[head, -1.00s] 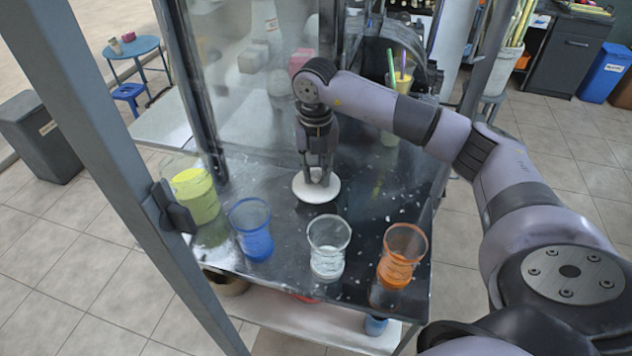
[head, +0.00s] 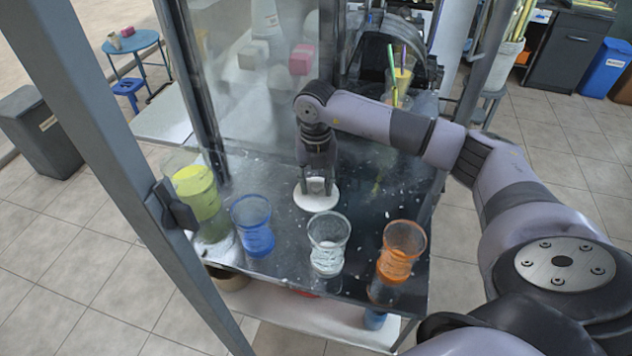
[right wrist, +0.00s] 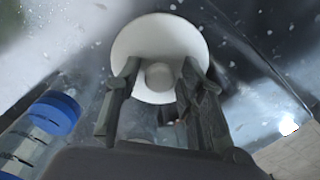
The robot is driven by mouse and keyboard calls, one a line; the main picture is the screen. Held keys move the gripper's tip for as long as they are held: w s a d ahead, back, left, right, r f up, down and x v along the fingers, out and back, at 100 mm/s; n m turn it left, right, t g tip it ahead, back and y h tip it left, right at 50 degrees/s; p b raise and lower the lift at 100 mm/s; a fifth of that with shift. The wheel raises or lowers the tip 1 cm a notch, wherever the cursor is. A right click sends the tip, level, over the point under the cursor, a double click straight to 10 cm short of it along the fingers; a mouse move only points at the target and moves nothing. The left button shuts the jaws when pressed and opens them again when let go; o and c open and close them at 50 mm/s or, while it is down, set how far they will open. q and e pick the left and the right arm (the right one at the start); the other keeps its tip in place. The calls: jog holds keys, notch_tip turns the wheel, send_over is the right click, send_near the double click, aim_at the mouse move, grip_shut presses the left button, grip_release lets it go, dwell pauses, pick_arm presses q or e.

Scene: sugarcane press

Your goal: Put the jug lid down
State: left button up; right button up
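The jug lid (head: 316,203) is a white round disc with a small knob. It appears to lie flat on the dark counter (head: 345,190), behind the row of tumblers. My right gripper (head: 316,187) is right above it, pointing down, with its fingers spread. In the right wrist view the lid (right wrist: 158,45) shows its knob between the two fingertips (right wrist: 158,78), with a visible gap on each side. My left gripper is not in view.
A yellow-green vessel (head: 196,185), a blue tumbler (head: 254,228), a clear tumbler (head: 327,245) and an orange tumbler (head: 400,253) line the counter's front. A glass panel (head: 240,100) stands at back left. A cup with straws (head: 403,80) stands behind my right arm.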

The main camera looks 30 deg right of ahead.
aim_at(316, 184)
jog(key=shift+o, duration=0.4)
jog(key=shift+r, duration=0.25)
jog(key=shift+w+r, duration=0.1)
jog(key=shift+r, duration=0.25)
notch_tip(316, 184, up, 11)
jog(key=b, duration=0.3)
